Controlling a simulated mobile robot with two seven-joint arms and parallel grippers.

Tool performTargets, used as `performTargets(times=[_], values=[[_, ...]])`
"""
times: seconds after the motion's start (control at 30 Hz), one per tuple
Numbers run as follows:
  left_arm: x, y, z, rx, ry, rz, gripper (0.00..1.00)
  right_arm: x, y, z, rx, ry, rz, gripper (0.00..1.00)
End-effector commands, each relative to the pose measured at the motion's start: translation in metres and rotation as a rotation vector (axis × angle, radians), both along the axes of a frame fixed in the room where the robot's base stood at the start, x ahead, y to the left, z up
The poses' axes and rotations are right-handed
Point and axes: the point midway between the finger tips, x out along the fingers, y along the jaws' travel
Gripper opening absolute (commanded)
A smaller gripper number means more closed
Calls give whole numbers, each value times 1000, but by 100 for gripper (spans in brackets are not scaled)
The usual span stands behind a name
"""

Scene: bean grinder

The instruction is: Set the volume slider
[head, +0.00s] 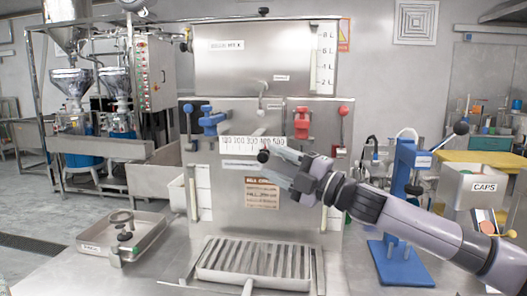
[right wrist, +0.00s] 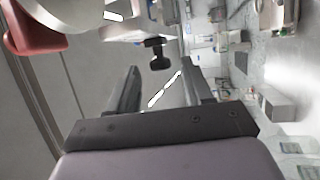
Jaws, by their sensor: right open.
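The volume slider's scale (head: 253,142) is a white strip with numbers up to 500 on the front of the steel machine. Its dark knob (head: 262,156) shows below the strip, just at the tips of my right gripper (head: 271,162). In the right wrist view, a black knob (right wrist: 160,56) stands ahead of the two fingers of my right gripper (right wrist: 161,75), roughly in line with the gap. The fingers are apart, with nothing held. I cannot tell whether either finger touches the knob. My left gripper is not in view.
A blue valve (head: 211,120) and a red valve (head: 302,122) sit above the slider on either side. A slatted drip tray (head: 255,275) lies below. A metal tray (head: 150,236) stands left; a blue press stand (head: 400,262) and a CAPS box (head: 483,186) stand right.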

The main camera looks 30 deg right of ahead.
Motion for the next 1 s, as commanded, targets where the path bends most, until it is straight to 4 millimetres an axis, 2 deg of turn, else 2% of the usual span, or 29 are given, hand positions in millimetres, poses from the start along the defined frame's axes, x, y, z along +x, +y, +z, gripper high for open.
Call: performTargets(times=[0.03,0.3,0.63,0.67,0.7,0.8,1.0], values=[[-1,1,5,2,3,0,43,6,4,6,2,-1,2,50],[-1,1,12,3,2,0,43,27,16,9,0,0,0,50],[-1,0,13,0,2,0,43,30,18,8,-1,1,0,50],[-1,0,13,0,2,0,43,30,18,8,-1,1,0,44],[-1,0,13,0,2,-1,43,30,18,8,-1,1,0,31],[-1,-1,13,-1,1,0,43,30,18,8,-1,1,0,0],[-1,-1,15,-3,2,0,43,31,19,9,0,1,0,0]])
